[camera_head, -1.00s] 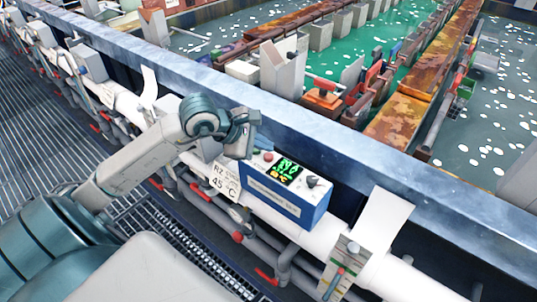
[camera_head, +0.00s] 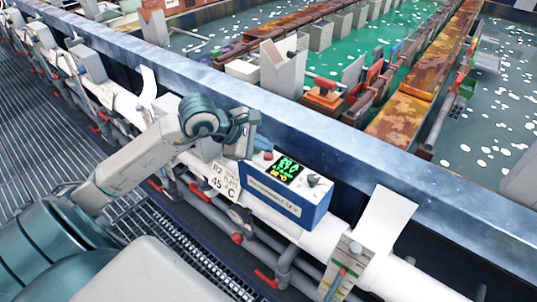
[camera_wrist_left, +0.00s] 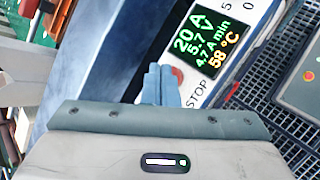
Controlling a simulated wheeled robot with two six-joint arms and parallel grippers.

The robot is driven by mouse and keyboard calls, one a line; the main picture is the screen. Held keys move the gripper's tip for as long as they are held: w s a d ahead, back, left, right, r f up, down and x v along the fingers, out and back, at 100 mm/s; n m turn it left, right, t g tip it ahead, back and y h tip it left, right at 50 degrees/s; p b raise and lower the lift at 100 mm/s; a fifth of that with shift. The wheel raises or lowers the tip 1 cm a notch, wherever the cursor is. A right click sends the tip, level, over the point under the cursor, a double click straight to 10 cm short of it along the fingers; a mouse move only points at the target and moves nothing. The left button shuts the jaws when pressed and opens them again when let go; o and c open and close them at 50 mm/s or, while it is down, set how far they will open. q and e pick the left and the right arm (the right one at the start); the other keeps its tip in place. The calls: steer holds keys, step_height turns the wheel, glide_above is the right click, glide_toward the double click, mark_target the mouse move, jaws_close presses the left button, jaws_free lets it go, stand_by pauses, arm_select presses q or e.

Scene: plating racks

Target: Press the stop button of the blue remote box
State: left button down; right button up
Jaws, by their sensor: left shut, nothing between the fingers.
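The blue remote box (camera_head: 313,217) sits on the white pipe along the tank wall. Its white top carries a lit green and yellow display (camera_head: 287,170), a dark knob and a red stop button (camera_head: 268,155). My left gripper (camera_head: 263,144) is shut and empty, with its fingertips close by the red button. In the left wrist view, the shut fingers (camera_wrist_left: 160,72) partly cover the red button (camera_wrist_left: 178,76), beside the printed word STOP. I cannot tell whether they touch it. My right gripper is not in view.
A white label card (camera_head: 224,181) hangs left of the box. A curled white sheet (camera_head: 383,222) and a small panel (camera_head: 346,262) stand to its right. The blue tank rim (camera_head: 345,150) runs just behind. Grey pipes with red handles lie below.

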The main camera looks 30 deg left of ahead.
arm_select(q)
steer(key=shift+f+b, duration=0.5)
steer(key=shift+b, duration=0.25)
stand_by(0.7)
steer(key=shift+r, duration=0.95)
steer(key=shift+p, duration=0.3)
